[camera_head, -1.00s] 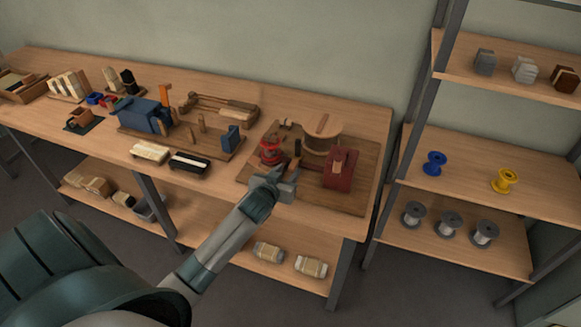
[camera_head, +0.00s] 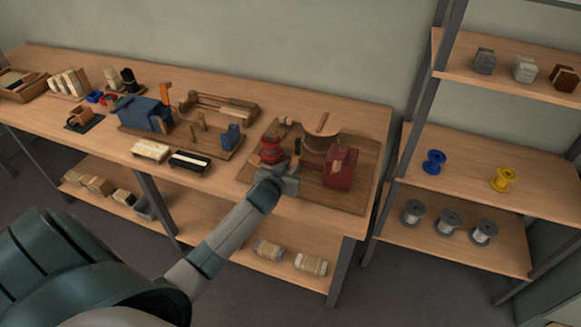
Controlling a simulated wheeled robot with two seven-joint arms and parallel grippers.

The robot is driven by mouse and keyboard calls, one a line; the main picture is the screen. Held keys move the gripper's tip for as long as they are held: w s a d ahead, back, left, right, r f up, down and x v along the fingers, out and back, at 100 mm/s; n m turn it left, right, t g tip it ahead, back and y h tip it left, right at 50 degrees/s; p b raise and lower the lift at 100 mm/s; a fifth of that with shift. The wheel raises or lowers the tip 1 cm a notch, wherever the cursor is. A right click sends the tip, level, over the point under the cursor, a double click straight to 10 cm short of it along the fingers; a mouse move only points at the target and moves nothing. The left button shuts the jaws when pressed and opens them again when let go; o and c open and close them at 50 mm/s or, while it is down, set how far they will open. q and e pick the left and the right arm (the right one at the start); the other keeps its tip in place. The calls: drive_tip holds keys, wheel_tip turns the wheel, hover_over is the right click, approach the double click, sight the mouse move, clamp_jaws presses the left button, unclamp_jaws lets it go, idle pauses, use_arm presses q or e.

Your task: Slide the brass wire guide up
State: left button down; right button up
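My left gripper (camera_head: 294,169) is over the board's front edge, in front of the spool and to the left of the red block. Its fingers are small and seen from behind, so I cannot tell if they are open or shut. A small dark upright piece (camera_head: 297,146) stands just beyond the fingers. I cannot make out the brass wire guide for certain; my gripper may hide it. My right gripper is not in view.
A shelf rack on the right holds blue (camera_head: 434,162), yellow (camera_head: 504,180) and grey spools.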

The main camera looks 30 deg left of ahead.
use_arm(q)
drive_tip(key=shift+r+p, duration=1.55)
drive_tip(key=shift+r, duration=0.1)
drive_tip(key=shift+w, duration=0.1)
drive_tip(key=c, duration=1.6)
unclamp_jaws()
drive_tip(key=shift+s, duration=0.2)
drive_tip(key=shift+s+d+r, duration=0.15)
drive_tip(key=shift+s, duration=0.3)
drive_tip(key=b+v, duration=0.3)
drive_tip(key=v, duration=1.3)
drive_tip(key=shift+s, duration=0.1)
drive_tip(key=shift+d, duration=0.1)
